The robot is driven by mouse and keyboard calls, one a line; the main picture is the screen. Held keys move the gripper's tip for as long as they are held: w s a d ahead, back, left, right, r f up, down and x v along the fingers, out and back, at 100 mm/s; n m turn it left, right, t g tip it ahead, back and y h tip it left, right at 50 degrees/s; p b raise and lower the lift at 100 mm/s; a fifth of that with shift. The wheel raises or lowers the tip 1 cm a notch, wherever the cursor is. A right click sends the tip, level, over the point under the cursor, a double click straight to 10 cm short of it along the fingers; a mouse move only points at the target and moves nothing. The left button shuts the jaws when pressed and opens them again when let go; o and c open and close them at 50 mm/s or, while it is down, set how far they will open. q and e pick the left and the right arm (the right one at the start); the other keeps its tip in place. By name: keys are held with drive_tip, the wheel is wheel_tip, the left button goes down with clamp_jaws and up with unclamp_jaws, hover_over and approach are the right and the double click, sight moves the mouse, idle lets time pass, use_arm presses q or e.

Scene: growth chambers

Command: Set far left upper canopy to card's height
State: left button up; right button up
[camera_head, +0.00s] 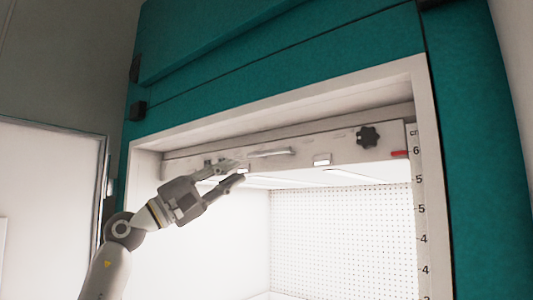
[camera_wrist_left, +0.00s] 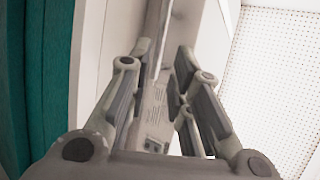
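The upper canopy (camera_head: 345,152) is a white panel across the top of the chamber opening in the head view. It carries a pale bar handle (camera_head: 270,153) and a black star knob (camera_head: 368,136). No card is in view. My right gripper is out of view.
The teal chamber housing (camera_head: 285,55) surrounds the white opening frame (camera_head: 433,180). Below the canopy the chamber is bright and open, with a perforated back wall (camera_head: 340,235). A white door or panel (camera_head: 50,200) stands at the left.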

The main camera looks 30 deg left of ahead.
sight(266, 154)
use_arm(q)
drive_tip(key=p+x, duration=0.6)
drive_tip(key=x, duration=0.4)
drive_tip(key=shift+p, duration=0.35)
drive_tip(key=shift+w+d+r, duration=0.15)
drive_tip(key=shift+w+d, duration=0.1)
drive_tip(key=shift+w, duration=0.15)
drive_tip(key=shift+c, duration=0.4)
clamp_jaws()
